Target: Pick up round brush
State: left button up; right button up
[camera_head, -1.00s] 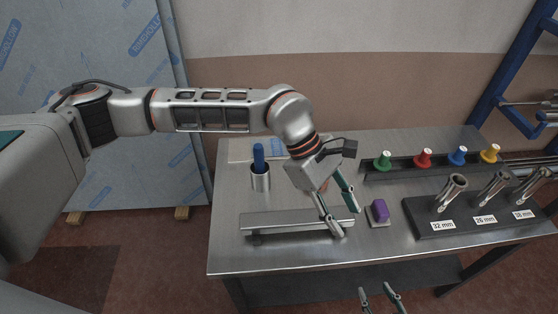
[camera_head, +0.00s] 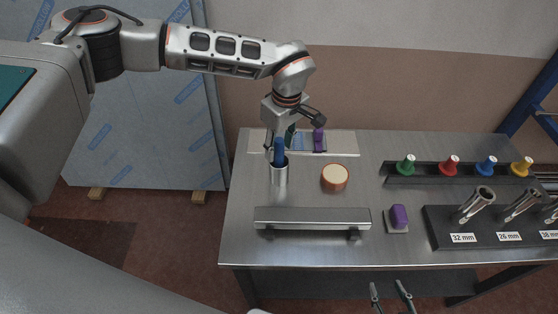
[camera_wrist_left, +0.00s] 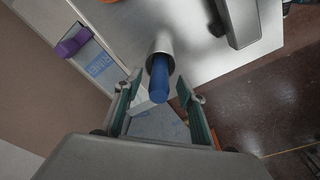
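A blue cylindrical handle (camera_head: 279,152), which looks like the round brush, stands upright in a metal cup (camera_head: 279,177) at the left of the table. Its lower end is hidden inside the cup. In the left wrist view, the blue handle (camera_wrist_left: 160,82) points up towards the camera from the cup (camera_wrist_left: 160,45). My left gripper (camera_head: 278,145) is above the cup at the handle's top. Its fingers (camera_wrist_left: 155,98) are spread on either side of the handle, with gaps visible. My right gripper (camera_head: 391,297) is at the bottom edge, fingers apart and empty.
A raised metal bar (camera_head: 312,218) lies in front of the cup. A round wooden-coloured piece (camera_head: 335,177) and a purple block on a grey base (camera_head: 398,217) are to the right. A pale board (camera_head: 342,143) lies behind. Coloured plugs and a tube rack (camera_head: 480,240) fill the right side.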

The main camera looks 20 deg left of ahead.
pick_arm(q)
notch_tip(320, 180, down, 2)
jog(key=shift+a, duration=0.1)
grip_shut()
jog(key=shift+r, duration=0.1)
